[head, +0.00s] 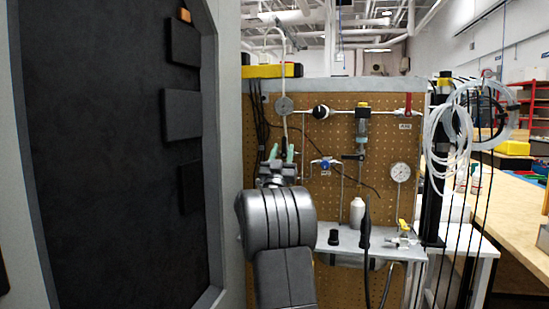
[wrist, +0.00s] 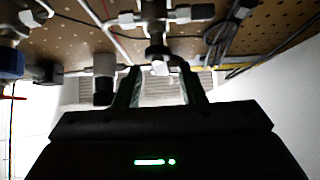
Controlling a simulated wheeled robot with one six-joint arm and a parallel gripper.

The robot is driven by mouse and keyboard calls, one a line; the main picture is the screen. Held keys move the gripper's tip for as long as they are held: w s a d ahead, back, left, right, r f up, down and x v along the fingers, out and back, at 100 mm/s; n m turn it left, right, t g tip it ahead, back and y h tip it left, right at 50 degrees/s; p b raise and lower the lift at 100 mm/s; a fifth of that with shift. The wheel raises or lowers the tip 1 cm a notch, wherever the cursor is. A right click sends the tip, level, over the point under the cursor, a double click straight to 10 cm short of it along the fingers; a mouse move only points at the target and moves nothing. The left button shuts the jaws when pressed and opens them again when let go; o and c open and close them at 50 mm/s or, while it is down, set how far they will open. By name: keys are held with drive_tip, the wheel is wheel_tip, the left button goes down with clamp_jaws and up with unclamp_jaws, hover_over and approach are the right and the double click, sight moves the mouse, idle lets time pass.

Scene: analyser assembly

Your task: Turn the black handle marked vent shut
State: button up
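My gripper (head: 281,155) is in front of the left part of the pegboard in the head view, its greenish fingers pointing up. In the wrist view its fingers (wrist: 162,82) are apart, with a gap between them. A small dark fitting with a pale end (wrist: 158,55) shows beyond the gap; I cannot tell whether the fingers touch it. Two dark handles show in the head view: a round black knob (head: 320,112) on the upper pipe and a small black handle (head: 352,157) below the yellow-topped unit. No vent marking is readable, so I cannot tell which is the vent handle.
A blue valve (head: 325,163) is right of my gripper. A red handle (head: 408,104), a dial gauge (head: 400,172) and coiled clear tubing (head: 447,135) are further right. A large dark-panelled cabinet (head: 110,150) is close on the left.

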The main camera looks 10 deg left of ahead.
drive_tip(key=s+p, duration=0.1)
drive_tip(key=s, duration=1.1)
drive_tip(key=shift+s+a+f, duration=0.35)
drive_tip(key=shift+f, duration=0.05)
idle(0.6)
